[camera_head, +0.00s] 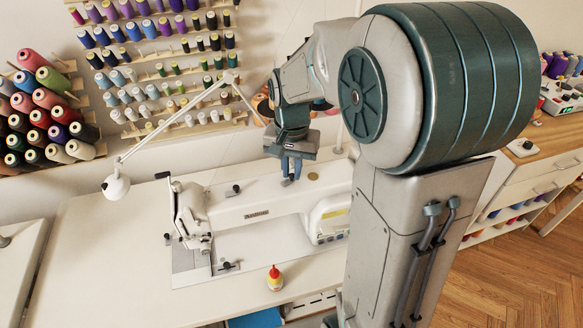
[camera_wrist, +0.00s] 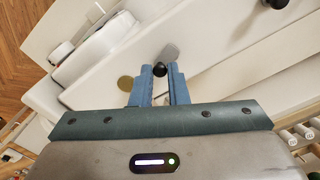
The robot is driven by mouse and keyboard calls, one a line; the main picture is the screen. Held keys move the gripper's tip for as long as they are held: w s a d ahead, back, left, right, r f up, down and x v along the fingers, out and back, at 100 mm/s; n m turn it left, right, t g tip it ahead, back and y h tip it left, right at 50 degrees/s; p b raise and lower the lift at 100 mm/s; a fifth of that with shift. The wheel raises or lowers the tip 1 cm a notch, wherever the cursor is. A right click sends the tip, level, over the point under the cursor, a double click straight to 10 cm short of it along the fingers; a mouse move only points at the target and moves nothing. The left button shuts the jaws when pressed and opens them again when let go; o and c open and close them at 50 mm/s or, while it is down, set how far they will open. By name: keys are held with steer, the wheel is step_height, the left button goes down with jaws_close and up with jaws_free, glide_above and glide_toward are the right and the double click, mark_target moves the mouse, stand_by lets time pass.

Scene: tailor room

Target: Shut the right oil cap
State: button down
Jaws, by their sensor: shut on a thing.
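My gripper (camera_head: 291,172) reaches down to the top of the white sewing machine arm, right of its middle in the head view. In the wrist view my gripper (camera_wrist: 159,71) has its blue fingers shut around a small black knob, the right oil cap (camera_wrist: 160,69). A grey flap or plate shows just beyond the knob; whether it belongs to the cap I cannot tell. In the head view my fingers hide the cap. The left oil cap (camera_head: 235,188), with a black knob, stands farther left on the sewing machine (camera_head: 270,207); its knob also shows at the wrist view's top right (camera_wrist: 276,3).
A gold disc (camera_wrist: 125,82) lies beside my left finger on the machine top. A white lamp (camera_head: 117,186) on a thin arm extends over the table (camera_head: 110,245). An oil bottle (camera_head: 274,279) with a red tip stands in front. Thread racks (camera_head: 160,60) cover the wall behind.

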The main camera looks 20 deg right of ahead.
mark_target(292, 175)
steer(key=shift+m, duration=1.5)
steer(key=c, duration=1.4)
jaws_free()
steer(key=shift+c, duration=0.2)
step_height(292, 175, up, 14)
